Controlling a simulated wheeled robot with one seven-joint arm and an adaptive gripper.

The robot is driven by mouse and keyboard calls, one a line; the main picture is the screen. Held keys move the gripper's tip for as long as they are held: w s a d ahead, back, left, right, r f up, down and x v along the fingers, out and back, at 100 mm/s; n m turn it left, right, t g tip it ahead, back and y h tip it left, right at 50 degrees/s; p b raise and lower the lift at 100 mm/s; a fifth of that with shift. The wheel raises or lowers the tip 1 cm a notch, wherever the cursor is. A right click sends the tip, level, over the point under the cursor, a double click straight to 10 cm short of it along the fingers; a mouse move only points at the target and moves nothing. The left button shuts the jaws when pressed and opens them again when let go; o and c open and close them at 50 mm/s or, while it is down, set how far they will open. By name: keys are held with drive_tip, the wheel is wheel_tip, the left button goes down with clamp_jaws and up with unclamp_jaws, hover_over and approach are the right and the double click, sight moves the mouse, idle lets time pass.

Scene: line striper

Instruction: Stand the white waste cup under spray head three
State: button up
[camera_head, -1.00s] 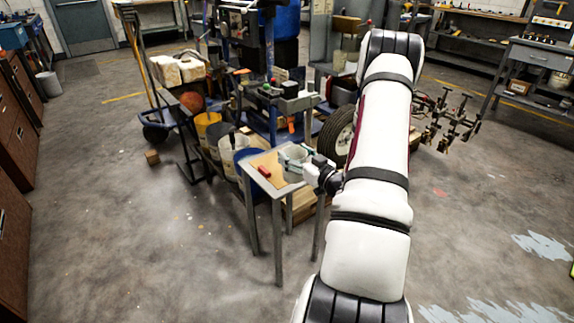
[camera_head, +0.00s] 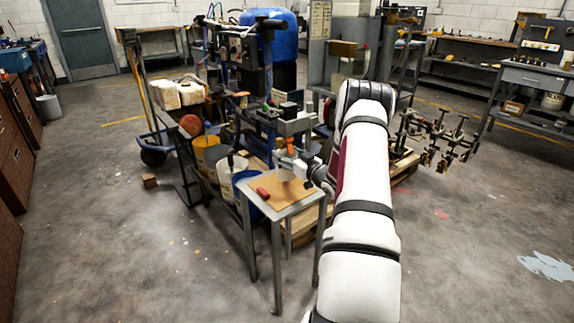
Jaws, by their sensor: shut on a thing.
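A small pale cup (camera_head: 290,164), which looks like the white waste cup, is at my gripper (camera_head: 299,169). The gripper is shut on it, just above or beside the far edge of a small metal table (camera_head: 277,215). The fingers are small and partly hidden, so the exact gap between cup and tabletop cannot be told. Several metal spray heads with brassy tips (camera_head: 440,150) stand in a row on a rack right of my arm, near the floor. Which one is head three cannot be read.
Buckets (camera_head: 229,172) stand left of the table. The blue-framed striper machine (camera_head: 265,120) stands behind. The floor at right is open; a workbench (camera_head: 540,75) stands farther back.

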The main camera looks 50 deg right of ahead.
drive_tip(key=shift+f+b, duration=0.4)
drive_tip(key=shift+f, duration=1.35)
drive_tip(key=shift+f, duration=0.15)
drive_tip(key=o, duration=1.3)
drive_tip(key=shift+c, duration=0.2)
drive_tip(key=p+v, duration=0.2)
drive_tip(key=v, duration=1)
drive_tip(key=shift+s, duration=0.1)
